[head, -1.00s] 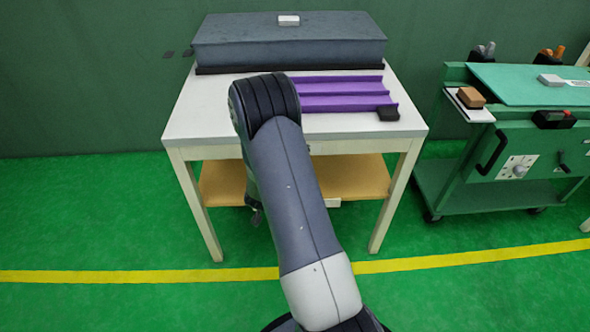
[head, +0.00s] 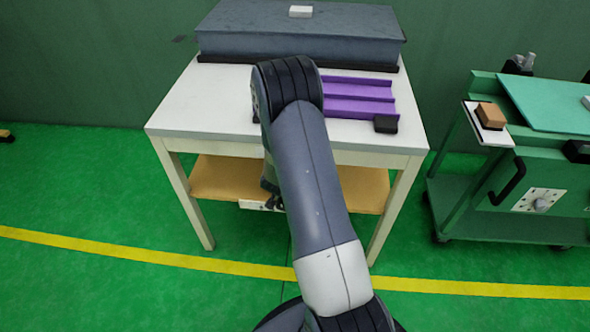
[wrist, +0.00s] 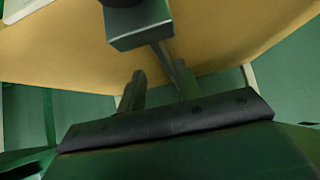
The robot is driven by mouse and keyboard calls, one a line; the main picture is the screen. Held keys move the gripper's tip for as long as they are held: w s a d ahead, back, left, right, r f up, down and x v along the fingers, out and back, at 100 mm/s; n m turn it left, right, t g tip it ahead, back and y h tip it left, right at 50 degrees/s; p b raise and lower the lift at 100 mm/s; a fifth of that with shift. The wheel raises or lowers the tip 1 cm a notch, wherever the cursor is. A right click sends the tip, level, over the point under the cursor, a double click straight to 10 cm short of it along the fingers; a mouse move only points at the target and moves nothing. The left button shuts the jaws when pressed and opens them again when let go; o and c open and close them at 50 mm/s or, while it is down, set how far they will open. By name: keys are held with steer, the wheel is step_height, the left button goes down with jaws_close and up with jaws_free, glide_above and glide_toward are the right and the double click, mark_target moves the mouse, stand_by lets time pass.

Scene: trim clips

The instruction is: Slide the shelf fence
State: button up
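The table (head: 200,105) has a wooden lower shelf (head: 225,178). A pale piece (head: 252,205) sits at the shelf's front edge, partly behind my arm; I cannot tell whether it is the shelf fence. My gripper (head: 270,200) is dark, low at this edge and mostly hidden by my arm in the head view. In the wrist view, my gripper (wrist: 158,82) has its two fingers apart, with the tan shelf board (wrist: 230,35) beyond. A grey block (wrist: 140,28) with a thin dark bar lies just ahead, the bar close to the right finger; contact is unclear.
A grey slab (head: 300,35) with a small white block lies on the tabletop. A purple ridged tray (head: 360,97) and a black block (head: 386,124) are there too. A green cart (head: 470,205) stands at right. The floor in front is clear.

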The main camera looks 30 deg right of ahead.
steer(key=b+x, duration=0.1)
steer(key=x, duration=0.6)
steer(key=shift+f, duration=0.1)
jaws_close()
stand_by(0.5)
